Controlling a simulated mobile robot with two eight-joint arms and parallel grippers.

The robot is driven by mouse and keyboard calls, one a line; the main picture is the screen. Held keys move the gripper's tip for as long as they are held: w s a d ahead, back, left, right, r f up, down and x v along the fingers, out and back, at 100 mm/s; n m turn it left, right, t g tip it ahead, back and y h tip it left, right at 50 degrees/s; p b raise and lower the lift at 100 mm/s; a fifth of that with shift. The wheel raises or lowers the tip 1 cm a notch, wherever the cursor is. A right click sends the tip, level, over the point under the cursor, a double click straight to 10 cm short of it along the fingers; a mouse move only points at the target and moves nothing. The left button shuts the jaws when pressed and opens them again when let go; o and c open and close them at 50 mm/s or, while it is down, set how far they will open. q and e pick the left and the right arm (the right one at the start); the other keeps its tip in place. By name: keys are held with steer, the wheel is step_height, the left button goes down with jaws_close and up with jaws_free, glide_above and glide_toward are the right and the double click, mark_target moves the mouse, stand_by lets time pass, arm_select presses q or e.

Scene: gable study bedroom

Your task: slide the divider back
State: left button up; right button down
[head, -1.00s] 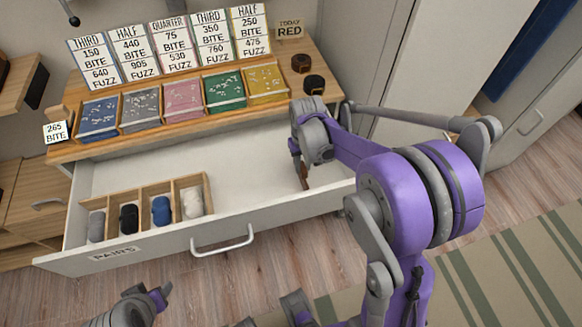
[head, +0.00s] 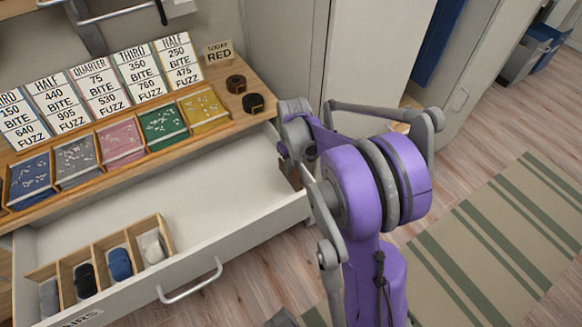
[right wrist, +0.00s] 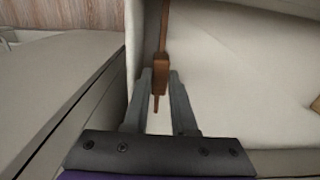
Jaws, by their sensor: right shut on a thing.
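The divider is a thin brown wooden piece; in the right wrist view the divider (right wrist: 160,75) stands between my right gripper's fingers, its narrow strip running up out of the frame. My right gripper (head: 288,168) is shut on it at the right end of the open white drawer (head: 222,200). In the head view the gripper and arm hide most of the divider; only a dark brown bit shows below the wrist. Its lower edge against the drawer floor is hard to tell. My left gripper is not in view.
A wooden sock box (head: 165,238) with several compartments sits at the drawer's left; the floor between it and my gripper is bare. Above are colored trays (head: 163,124), price cards (head: 137,73) and two dark rolls (head: 253,103) on the wooden top. A drawer handle (head: 192,283) sticks out in front.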

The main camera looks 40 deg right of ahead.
steer(key=c, duration=0.7)
jaws_free()
